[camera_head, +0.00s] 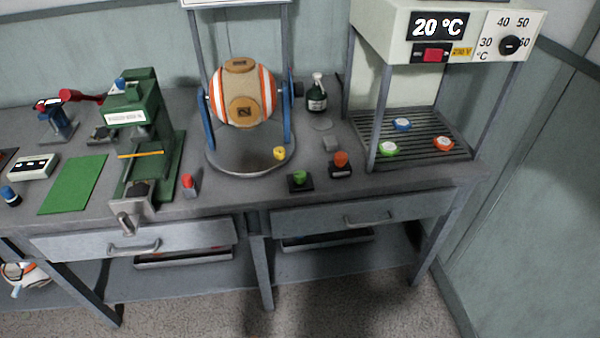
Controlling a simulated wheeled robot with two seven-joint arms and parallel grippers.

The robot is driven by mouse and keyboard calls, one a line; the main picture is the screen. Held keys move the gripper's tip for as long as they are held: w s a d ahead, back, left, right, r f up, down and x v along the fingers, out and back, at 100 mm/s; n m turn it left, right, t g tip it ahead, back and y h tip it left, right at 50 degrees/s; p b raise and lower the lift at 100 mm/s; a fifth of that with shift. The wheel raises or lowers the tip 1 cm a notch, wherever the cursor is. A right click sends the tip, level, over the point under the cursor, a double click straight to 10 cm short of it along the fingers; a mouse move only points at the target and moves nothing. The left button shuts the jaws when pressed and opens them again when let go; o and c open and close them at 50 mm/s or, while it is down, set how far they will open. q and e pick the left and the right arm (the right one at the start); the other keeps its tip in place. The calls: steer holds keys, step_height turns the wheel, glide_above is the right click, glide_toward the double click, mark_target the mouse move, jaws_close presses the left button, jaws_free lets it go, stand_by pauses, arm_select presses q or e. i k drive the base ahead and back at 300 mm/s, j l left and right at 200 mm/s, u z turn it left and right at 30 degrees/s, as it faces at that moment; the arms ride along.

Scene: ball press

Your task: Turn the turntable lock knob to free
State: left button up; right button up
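A round grey turntable (225,163) stands at the middle of the bench. A blue fork (287,125) on it holds an orange, white and tan ball (241,92). A small yellow knob (279,153) sits at the turntable's front right edge; it looks like the lock knob, but its setting is too small to read. A black knob (298,89) is at the fork's right side. Neither of my grippers is in view.
A green press (150,135) stands left of the turntable. Green (299,177) and orange (341,159) buttons are in front right, a dark bottle (316,95) behind. A heater cabinet (440,35) over a rack stands right. The front edge has drawers (360,215).

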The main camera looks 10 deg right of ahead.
mark_target(300, 175)
steer(key=z, duration=1.65)
steer(key=k+j, duration=0.35)
steer(key=k+z, duration=0.05)
steer(key=k, duration=0.05)
